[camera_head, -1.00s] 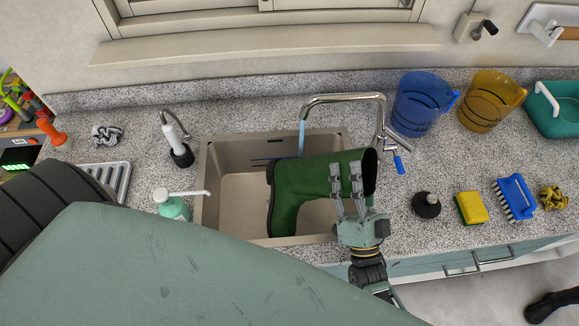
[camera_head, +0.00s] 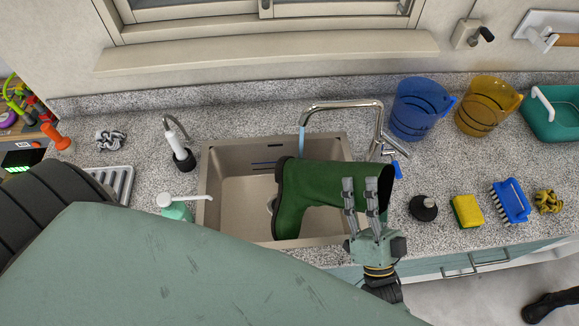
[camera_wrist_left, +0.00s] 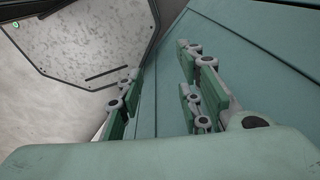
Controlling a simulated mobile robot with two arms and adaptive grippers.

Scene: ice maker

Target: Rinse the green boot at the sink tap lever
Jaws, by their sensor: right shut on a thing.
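The green boot (camera_head: 322,188) lies sideways over the sink (camera_head: 234,212), its sole to the left and its dark opening to the right. My right gripper (camera_head: 361,190) is shut on the boot's shaft near the opening. The chrome tap (camera_head: 343,104) arches over the sink's back edge. A short blue stream or nozzle (camera_head: 302,138) shows below its spout, behind the boot. The tap lever (camera_head: 396,150) is at the tap's right, with a blue piece below it. In the left wrist view my left gripper (camera_wrist_left: 160,88) has its fingers apart with nothing between them.
A soap dispenser (camera_head: 176,207) and a sprayer (camera_head: 179,150) stand left of the sink. A black round-based tool (camera_head: 423,207), yellow sponge (camera_head: 467,210), blue brush (camera_head: 511,201), blue jug (camera_head: 419,108) and amber jug (camera_head: 487,105) stand to the right. My arm covers the lower left.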

